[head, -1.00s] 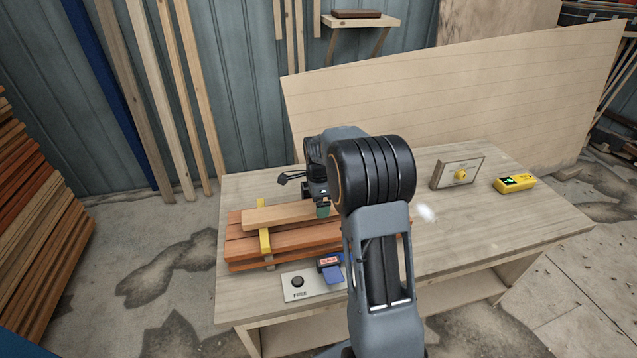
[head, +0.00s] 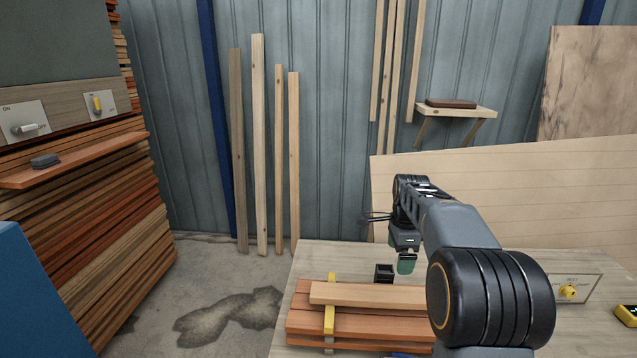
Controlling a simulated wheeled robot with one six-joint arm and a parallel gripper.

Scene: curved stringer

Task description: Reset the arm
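My arm reaches over the workbench (head: 330,262) from the lower right in the head view. My gripper (head: 405,262) hangs at its far end, above the back part of the bench, just beyond the stacked boards. A green pad shows at its tip. A small black block-like part (head: 384,272) shows just left of the pad; I cannot tell whether it is a finger or a separate object. The finger gap is too small and partly hidden to read. I see nothing clearly held.
Reddish boards (head: 305,322) with a lighter plank (head: 365,294) on top and a yellow strap (head: 330,312) lie on the bench. A yellow-knobbed panel (head: 569,291) and yellow device (head: 628,314) are at right. Timber stack (head: 100,240) with switches stands left; a large panel (head: 480,170) stands behind.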

